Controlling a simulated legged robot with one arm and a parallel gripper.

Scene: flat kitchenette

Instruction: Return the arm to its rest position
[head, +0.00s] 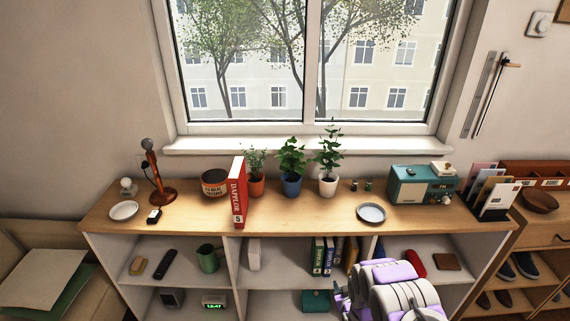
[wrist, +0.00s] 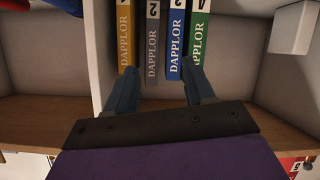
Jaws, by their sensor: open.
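My arm (head: 390,290), white and purple, reaches toward the shelf unit from the lower right of the head view. In the wrist view my gripper (wrist: 158,68) is open, its two dark blue-grey fingers spread apart with nothing held between them. The fingers are in front of a row of upright Dapplor books: yellow (wrist: 125,35), grey (wrist: 151,45), blue (wrist: 176,40) and green (wrist: 199,40). The right fingertip overlaps the lower end of the green book in the picture; I cannot tell whether they touch. In the head view the arm hides part of the middle shelf.
A red Dapplor book (head: 239,195) stands upright on the shelf top, near potted plants (head: 291,165). The compartment dividers (wrist: 101,50) and shelf boards are close around my gripper.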

